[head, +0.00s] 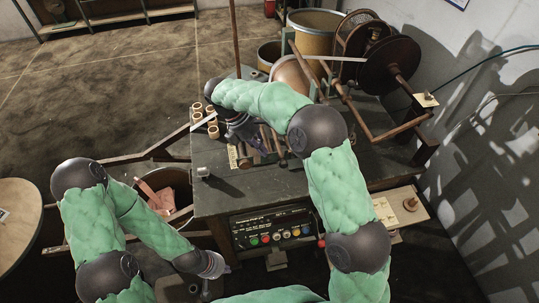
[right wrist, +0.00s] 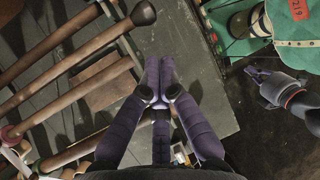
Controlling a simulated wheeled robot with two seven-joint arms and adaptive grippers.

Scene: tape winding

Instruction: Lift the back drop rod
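Several brown rods lie side by side at the left of the right wrist view; one dark-knobbed rod (right wrist: 78,60) reaches nearest the fingers. I cannot tell which is the back drop rod. In the head view, rod ends (head: 277,141) show on the bench beside my right gripper (head: 262,150), partly hidden by my arm. In the right wrist view, my right gripper's purple fingertips (right wrist: 160,64) are together with nothing between them, to the right of the rods and apart from them. My left gripper (head: 217,266) is low in front of the bench; its fingers are too small to read.
A large reel (head: 391,64) stands at back right, and a bin (head: 166,190) at left.

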